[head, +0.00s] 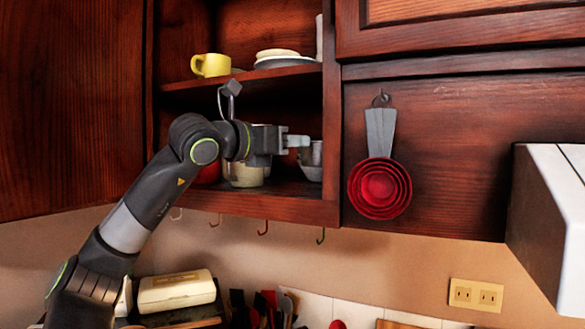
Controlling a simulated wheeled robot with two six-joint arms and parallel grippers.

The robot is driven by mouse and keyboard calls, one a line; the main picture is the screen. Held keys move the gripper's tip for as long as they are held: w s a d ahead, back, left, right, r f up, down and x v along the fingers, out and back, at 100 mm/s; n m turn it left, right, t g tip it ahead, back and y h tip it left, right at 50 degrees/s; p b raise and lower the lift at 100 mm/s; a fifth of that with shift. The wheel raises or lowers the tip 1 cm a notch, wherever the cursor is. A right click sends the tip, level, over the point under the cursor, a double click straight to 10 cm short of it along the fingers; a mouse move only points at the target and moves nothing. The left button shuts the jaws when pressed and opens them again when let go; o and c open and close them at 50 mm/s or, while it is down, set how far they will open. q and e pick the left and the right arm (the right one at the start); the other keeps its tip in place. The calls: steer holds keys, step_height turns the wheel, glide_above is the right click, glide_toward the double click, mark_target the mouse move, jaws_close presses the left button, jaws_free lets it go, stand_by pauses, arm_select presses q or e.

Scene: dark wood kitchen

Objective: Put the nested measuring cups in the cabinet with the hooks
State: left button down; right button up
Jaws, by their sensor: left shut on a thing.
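The open cabinet (290,208) has small hooks along its underside. My left gripper (298,142) is inside its lower compartment, near the right wall, and shut on a small stack of metal cups (314,158). They look like the nested measuring cups, partly hidden by the fingers; I cannot tell whether they touch the shelf. A set of red nested measuring cups (380,188) with grey handles hangs on the wood panel to the right, apart from the gripper. My right gripper is not in view.
A yellow mug (210,65) and stacked plates (284,62) stand on the upper shelf. A range hood (550,215) juts out at the right.

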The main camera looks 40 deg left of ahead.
mark_target(306, 164)
arm_select(q)
steer(key=shift+s+f, duration=0.1)
steer(key=shift+f, duration=0.45)
step_height(306, 164, down, 3)
steer(key=shift+r+b, duration=0.1)
steer(key=shift+b, duration=0.9)
steer(key=shift+w+f, duration=0.25)
steer(key=shift+f, duration=0.1)
steer(key=shift+f, duration=0.25)
steer(key=c, duration=1.3)
jaws_free()
steer(key=shift+r, duration=0.1)
steer(key=shift+o, duration=0.2)
steer(key=shift+r, duration=0.15)
